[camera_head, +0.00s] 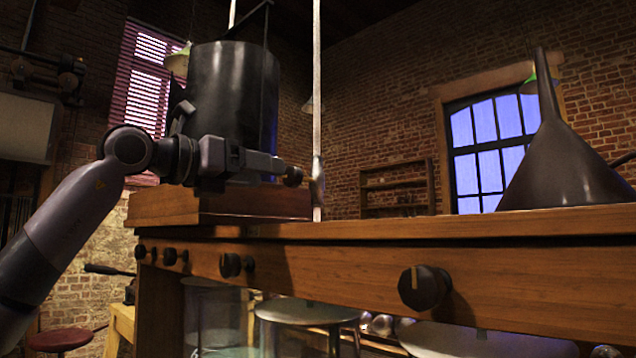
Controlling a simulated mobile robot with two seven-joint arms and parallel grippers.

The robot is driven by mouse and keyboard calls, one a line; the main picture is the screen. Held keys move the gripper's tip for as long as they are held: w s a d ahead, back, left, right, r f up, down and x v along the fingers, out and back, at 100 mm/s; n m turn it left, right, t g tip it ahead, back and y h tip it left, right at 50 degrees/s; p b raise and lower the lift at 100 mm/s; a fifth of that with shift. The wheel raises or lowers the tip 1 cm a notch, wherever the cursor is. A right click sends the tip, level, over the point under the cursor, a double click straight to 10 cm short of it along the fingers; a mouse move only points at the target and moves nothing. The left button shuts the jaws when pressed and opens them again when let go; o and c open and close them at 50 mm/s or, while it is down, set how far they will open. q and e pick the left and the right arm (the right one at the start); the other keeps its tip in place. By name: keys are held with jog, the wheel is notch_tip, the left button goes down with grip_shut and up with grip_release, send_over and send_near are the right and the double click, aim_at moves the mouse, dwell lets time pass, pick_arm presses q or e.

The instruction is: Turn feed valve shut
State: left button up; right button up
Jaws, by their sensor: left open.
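My left gripper (272,167) reaches in from the left, level with the lower part of a tall dark cylindrical tank (232,85). It is open, though its fingertips are hard to make out against the dark tank. A small round dark knob (292,176) shows at the gripper's far end; I cannot tell whether it is the feed valve or whether the gripper touches it. The tank stands on a wooden plinth (255,202) on the bench. My right gripper is not in view.
The wooden bench (350,265) carries several dark knobs on its front, the nearest (425,287) with a pale pointer line. A thin upright rod (317,100) stands right of the tank. A dark funnel (565,165) stands at the right. Glass jars (305,312) sit below.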

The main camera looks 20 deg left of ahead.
aim_at(287, 176)
pick_arm(q)
jog(key=shift+p+x, duration=0.9)
jog(key=shift+x, duration=2.95)
jog(key=shift+a, duration=0.15)
jog(key=shift+c, duration=0.4)
jog(key=c, duration=1)
